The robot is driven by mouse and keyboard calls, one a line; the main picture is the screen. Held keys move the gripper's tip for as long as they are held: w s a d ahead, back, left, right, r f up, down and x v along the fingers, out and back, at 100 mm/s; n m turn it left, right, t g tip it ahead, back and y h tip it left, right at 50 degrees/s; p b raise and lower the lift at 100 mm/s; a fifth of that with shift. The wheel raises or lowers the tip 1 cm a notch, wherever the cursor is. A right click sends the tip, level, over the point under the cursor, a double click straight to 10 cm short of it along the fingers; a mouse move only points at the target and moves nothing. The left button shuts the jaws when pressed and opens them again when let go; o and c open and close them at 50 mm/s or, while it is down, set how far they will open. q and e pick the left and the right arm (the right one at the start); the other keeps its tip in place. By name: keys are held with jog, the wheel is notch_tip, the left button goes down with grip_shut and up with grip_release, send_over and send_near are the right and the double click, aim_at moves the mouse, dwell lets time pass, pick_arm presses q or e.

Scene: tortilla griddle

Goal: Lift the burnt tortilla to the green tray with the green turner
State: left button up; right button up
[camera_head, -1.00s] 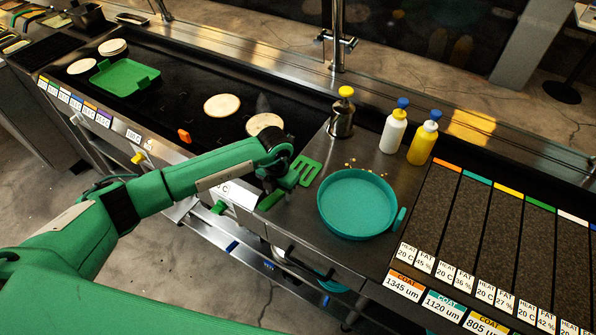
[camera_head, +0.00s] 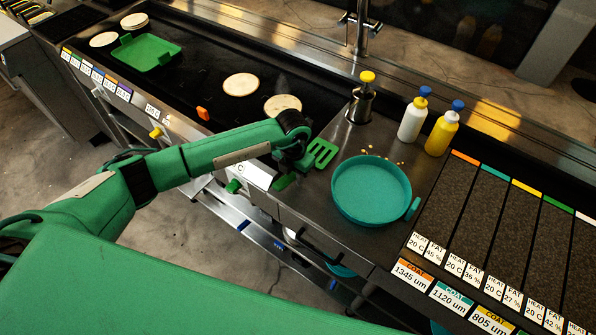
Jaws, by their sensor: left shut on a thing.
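My left gripper (camera_head: 296,162) is shut on the green turner (camera_head: 322,153). The turner's slotted head sticks out to the right over the counter edge of the griddle, beside the teal pan; its handle end shows below the gripper. Two pale tortillas lie on the black griddle: one (camera_head: 240,84) near its middle and one (camera_head: 283,105) just beyond the gripper. I cannot tell from their visible faces which is burnt. The green tray (camera_head: 146,52) sits at the griddle's far left and looks empty. My right gripper is out of view.
More tortillas (camera_head: 104,39) lie beside the tray, with a small stack (camera_head: 134,20) behind it. A teal round pan (camera_head: 371,189), a steel pump pot (camera_head: 361,103), a white bottle (camera_head: 413,121) and a yellow bottle (camera_head: 442,134) stand right of the turner. Bare griddle lies between tray and tortillas.

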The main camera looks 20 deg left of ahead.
pick_arm(q)
notch_tip(320, 180, up, 20)
jog(key=b, duration=0.5)
jog(key=shift+f, duration=0.25)
